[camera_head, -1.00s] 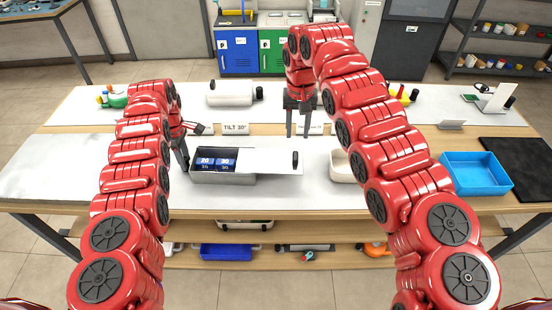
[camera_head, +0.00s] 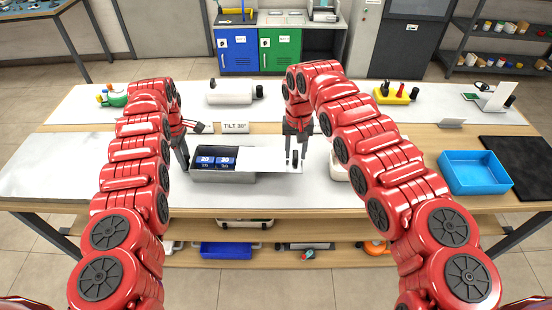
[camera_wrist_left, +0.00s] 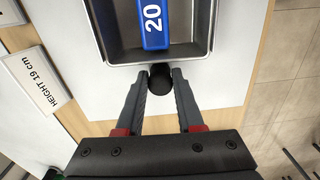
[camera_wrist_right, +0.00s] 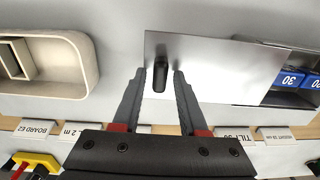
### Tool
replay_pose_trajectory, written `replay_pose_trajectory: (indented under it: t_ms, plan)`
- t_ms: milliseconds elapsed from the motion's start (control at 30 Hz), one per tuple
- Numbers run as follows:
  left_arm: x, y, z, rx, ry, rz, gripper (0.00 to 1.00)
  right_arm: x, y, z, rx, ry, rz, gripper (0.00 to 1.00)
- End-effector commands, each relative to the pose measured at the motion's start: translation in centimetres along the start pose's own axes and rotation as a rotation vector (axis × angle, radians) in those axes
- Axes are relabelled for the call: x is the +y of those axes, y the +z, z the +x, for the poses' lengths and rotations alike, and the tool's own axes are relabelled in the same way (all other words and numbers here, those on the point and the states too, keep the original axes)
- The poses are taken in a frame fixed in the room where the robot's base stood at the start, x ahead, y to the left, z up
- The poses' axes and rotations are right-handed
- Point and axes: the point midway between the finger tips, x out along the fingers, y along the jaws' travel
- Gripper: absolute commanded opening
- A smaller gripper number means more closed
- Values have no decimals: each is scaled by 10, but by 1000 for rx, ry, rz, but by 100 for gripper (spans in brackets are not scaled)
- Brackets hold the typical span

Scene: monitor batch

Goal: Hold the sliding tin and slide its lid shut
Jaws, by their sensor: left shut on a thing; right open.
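The grey sliding tin (camera_head: 240,181) lies on the white table, its left part open with blue blocks (camera_head: 215,162) labelled 20 and 30 inside. Its flat silver lid (camera_head: 262,158) sticks out to the right and carries a black upright knob (camera_head: 295,158); lid (camera_wrist_right: 212,62) and knob (camera_wrist_right: 160,74) also show in the right wrist view. My left gripper (camera_wrist_left: 160,75) is shut on the black end knob (camera_wrist_left: 161,80) at the tin's left end. My right gripper (camera_wrist_right: 159,76) is open, its fingers on either side of the lid knob; I cannot tell if they touch it.
A cream tray (camera_wrist_right: 88,58) stands close to the right of the lid. A blue bin (camera_head: 475,172) and a black mat lie further right. A label reading TILT 30° (camera_head: 236,127) stands behind the tin. The table left of the tin is clear.

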Motion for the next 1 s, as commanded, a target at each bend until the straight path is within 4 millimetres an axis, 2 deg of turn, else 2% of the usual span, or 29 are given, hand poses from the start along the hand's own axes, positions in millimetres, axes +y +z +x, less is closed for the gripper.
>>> replay_pose_trajectory:
  t_ms: [67, 300, 467, 500, 667, 1000]
  plan:
    - [0, 0, 1, 0, -1, 0, 0, 0, 0, 0, 0, 0, 0, 42]
    - [0, 0, 1, 0, -1, 0, 0, 0, 0, 0, -1, 0, 0, 1]
    - [0, 0, 1, 0, -1, 0, 0, 0, 0, 0, -1, 0, 0, 0]
    - [0, 0, 1, 0, -1, 0, 0, 0, 0, 0, -1, 0, 0, 29]
    - [0, 0, 1, 0, -1, 0, 0, 0, 0, 0, -1, 0, 0, 57]
    - [0, 0, 1, 0, -1, 0, 0, 0, 0, -3, 0, 0, 0, 57]
